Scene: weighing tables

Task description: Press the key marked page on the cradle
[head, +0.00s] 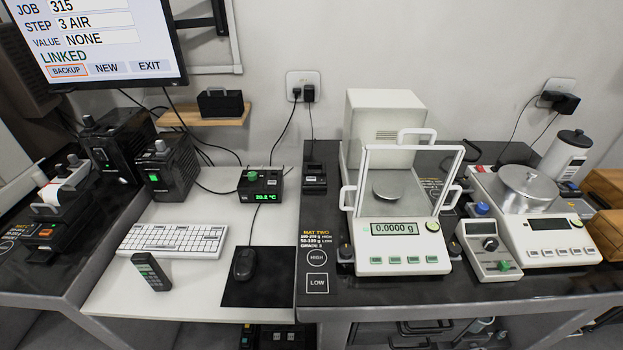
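A small black dock (314,178), which looks like the cradle, stands at the back left of the dark table, below the wall socket. It seems empty. Its key markings are too small to read, so I cannot pick out the page key. A dark handheld unit (151,271) with a keypad and a small greenish display lies apart from it on the white desk, in front of the keyboard. Neither of my grippers shows in the head view.
A balance (404,259) with an open glass shield reads 0.0000 g, just right of the dock. A black box with a green display (261,185) stands to its left. The keyboard (173,241) and mouse (244,263) lie on the white desk (190,290). Cables hang behind.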

